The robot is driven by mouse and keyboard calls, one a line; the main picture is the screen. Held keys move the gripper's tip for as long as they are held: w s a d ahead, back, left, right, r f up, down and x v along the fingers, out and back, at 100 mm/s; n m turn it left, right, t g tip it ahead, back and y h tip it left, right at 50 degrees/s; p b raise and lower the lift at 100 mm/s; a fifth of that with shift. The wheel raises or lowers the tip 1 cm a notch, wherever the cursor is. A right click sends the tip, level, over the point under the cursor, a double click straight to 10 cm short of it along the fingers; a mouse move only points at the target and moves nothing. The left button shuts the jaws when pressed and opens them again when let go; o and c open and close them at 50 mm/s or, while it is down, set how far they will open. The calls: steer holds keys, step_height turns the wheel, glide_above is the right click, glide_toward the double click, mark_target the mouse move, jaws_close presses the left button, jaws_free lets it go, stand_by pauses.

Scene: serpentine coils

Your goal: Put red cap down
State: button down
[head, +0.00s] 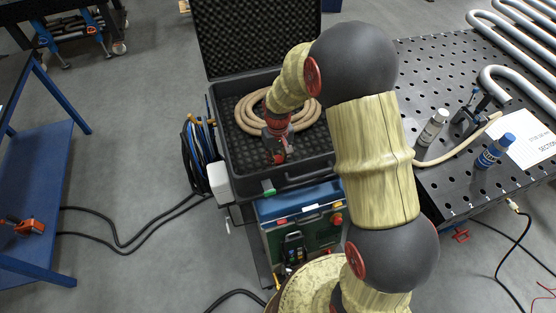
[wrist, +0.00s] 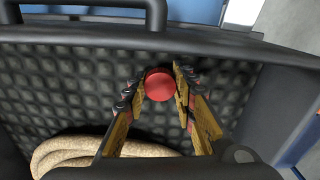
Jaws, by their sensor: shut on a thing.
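The red cap (wrist: 160,86) is round and sits between the fingertips of my gripper (wrist: 159,82) in the wrist view. The gripper is shut on it. Dark bumpy foam of the open black case (wrist: 80,85) lies behind and below the cap. In the head view my gripper (head: 278,152) points down inside the front part of the case (head: 285,179). The cap is hard to make out there against the red parts of the gripper. I cannot tell whether the cap touches the foam.
A coiled beige hose (head: 247,113) lies in the case and shows in the wrist view (wrist: 85,150). The case lid (head: 262,38) stands open behind.

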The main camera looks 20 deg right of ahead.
steer(key=shift+f, duration=0.25)
steer(key=shift+f+b, duration=0.35)
steer(key=shift+f, duration=0.2)
steer(key=shift+f, duration=0.1)
steer(key=c, duration=1.5)
jaws_free()
steer(key=shift+o, duration=0.2)
